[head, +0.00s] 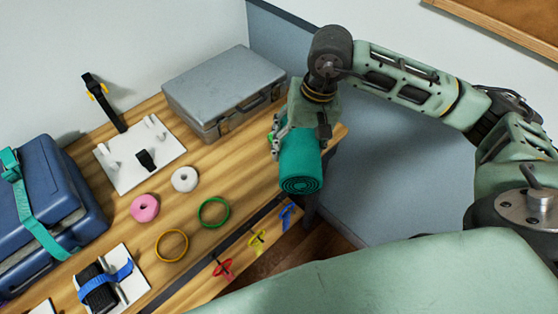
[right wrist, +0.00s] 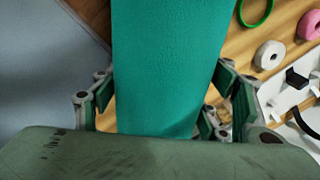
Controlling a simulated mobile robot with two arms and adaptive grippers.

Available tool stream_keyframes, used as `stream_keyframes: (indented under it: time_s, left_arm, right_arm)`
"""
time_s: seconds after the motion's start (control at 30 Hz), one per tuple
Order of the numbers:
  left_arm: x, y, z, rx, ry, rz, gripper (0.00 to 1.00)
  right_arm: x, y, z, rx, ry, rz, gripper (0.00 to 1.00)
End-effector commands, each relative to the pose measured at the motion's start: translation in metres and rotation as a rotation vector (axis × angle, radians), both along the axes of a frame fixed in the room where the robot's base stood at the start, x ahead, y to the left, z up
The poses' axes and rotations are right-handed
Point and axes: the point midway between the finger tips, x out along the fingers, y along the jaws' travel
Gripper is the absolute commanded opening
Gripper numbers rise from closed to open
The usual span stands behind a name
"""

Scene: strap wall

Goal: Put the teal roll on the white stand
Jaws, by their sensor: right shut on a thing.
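The teal roll (head: 300,165) is held in my right gripper (head: 296,132), its spiral end facing the front of the head view. In the right wrist view the roll (right wrist: 165,65) runs lengthwise between the fingers, which stand on both sides of it. The roll is at the right end of the wooden table, to the right of the white stand (head: 125,172). This stand is a flat white plate with raised white supports and a small black piece on it. It shows partly in the right wrist view (right wrist: 275,92). My left gripper is not in view.
A grey case (head: 215,85) is behind the roll. White (head: 185,179), pink (head: 145,208), green (head: 214,212) and yellow rings lie mid-table. A blue case (head: 40,210) is at left. Another white plate holds a black item with a blue strap (head: 104,287). Colored loops hang along the front edge.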

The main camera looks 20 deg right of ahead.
Motion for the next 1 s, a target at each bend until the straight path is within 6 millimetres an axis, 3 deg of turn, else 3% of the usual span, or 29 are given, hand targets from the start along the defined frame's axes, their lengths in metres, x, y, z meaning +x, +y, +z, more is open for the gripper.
stream_keyframes:
  time_s: [0.13, 0.33, 0.53, 0.77, 1.0]
  left_arm:
    - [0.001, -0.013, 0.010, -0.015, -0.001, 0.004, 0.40]
    - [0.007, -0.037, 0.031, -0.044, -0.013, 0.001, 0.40]
    - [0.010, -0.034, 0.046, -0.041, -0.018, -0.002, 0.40]
    - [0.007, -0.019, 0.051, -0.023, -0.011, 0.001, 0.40]
    - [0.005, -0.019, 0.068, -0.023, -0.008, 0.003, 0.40]
  right_arm:
    - [0.011, 0.015, -0.008, 0.004, 0.000, -0.010, 0.39]
    - [0.034, 0.054, -0.033, 0.005, 0.003, -0.009, 0.39]
    - [0.054, 0.086, -0.058, 0.003, 0.001, -0.010, 0.39]
    - [0.062, 0.098, -0.073, -0.001, 0.001, -0.011, 0.39]
    - [0.062, 0.098, -0.104, 0.001, 0.002, -0.012, 0.39]
